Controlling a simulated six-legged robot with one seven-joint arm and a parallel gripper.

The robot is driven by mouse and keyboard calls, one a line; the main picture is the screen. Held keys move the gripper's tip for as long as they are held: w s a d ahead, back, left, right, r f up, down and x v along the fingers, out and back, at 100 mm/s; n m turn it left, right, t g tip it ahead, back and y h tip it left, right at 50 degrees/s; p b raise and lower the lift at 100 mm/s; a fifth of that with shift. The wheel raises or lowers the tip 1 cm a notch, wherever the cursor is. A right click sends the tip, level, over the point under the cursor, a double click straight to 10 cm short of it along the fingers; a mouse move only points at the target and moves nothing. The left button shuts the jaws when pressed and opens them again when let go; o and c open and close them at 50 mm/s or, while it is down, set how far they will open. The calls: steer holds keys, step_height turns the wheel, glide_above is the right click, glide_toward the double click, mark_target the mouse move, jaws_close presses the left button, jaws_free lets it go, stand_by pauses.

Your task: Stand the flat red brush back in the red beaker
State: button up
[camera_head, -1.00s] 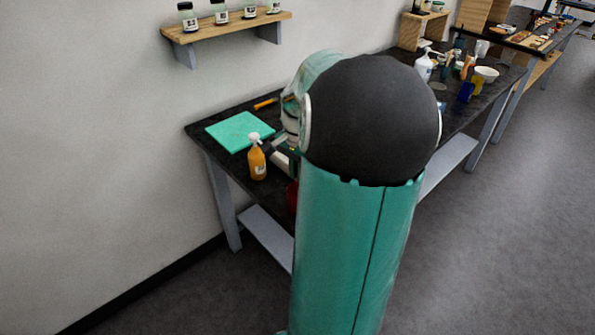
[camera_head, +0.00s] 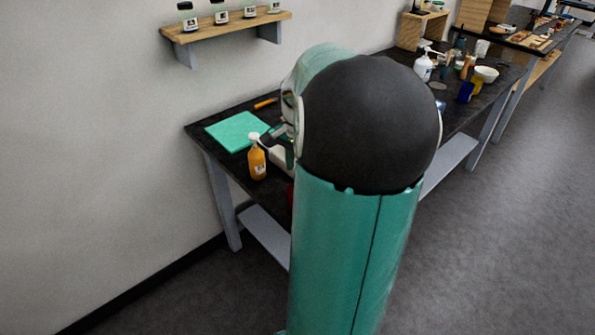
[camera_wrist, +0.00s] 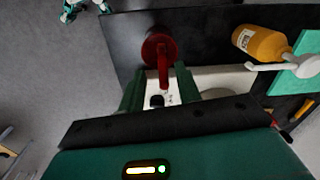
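In the wrist view the red beaker (camera_wrist: 158,48) stands on the dark bench near its edge, seen from above into its mouth. A narrow red strip (camera_wrist: 164,76), which looks like the flat red brush, runs from the beaker's near side down between my fingers. Whether it is inside the beaker or in front of it is unclear. My gripper (camera_wrist: 161,88) has its two green fingers apart, on either side of the strip; contact with it cannot be made out. In the head view my arm hides the gripper, the brush and most of the beaker.
An orange pump bottle (camera_head: 257,162) stands left of my arm, beside a green mat (camera_head: 236,131). Bottles and cups, including a blue cup (camera_head: 466,92), stand farther right.

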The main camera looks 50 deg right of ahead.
step_height(320, 180, up, 11)
steer(key=shift+s, duration=0.25)
steer(key=shift+r, duration=0.1)
